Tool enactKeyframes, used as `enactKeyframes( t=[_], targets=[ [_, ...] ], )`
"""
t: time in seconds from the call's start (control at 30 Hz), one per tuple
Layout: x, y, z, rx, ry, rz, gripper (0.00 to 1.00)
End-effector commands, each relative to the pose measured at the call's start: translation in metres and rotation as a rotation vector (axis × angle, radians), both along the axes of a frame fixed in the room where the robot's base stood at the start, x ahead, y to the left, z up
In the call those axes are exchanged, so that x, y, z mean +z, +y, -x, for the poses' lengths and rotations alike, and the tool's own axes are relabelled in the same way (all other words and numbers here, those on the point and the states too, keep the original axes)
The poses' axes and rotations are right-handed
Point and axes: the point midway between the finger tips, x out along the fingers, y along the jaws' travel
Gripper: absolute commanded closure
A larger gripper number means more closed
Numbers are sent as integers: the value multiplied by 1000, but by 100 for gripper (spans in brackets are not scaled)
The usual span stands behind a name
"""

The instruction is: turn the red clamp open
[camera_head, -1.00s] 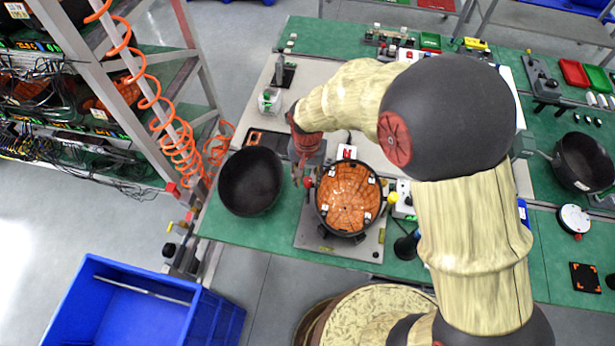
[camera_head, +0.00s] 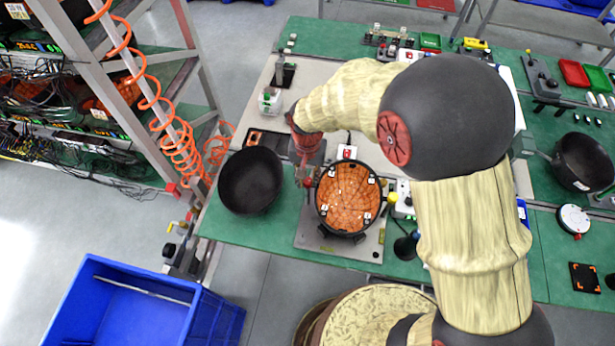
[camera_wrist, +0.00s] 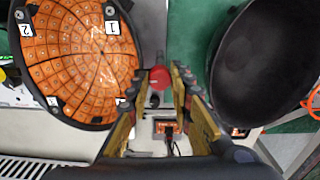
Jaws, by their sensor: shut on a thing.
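The red clamp (camera_wrist: 159,77) shows as a round red knob between my fingertips in the wrist view. My gripper (camera_wrist: 160,84) is shut on it, with one finger on each side. In the head view my gripper (camera_head: 304,176) is at the left edge of the round fixture, and the clamp is mostly hidden there by my wrist. The fixture holds an orange segmented disc (camera_head: 348,197) in a black ring, with numbered white tags. The disc also shows at the upper left of the wrist view (camera_wrist: 80,58).
A black bowl (camera_head: 250,180) stands close on the left of my gripper; it also shows in the wrist view (camera_wrist: 265,60). A yellow button box (camera_head: 403,198) is right of the fixture. A blue crate (camera_head: 140,305) is at lower left, and a rack with orange coiled cable (camera_head: 160,115) behind.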

Motion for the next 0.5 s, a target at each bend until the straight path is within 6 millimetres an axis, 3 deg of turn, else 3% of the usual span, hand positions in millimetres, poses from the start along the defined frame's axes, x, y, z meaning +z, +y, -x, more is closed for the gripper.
enactKeyframes(
  t=[0.5],
  targets=[
    [1,0,0,423,0,0,100]
  ],
)
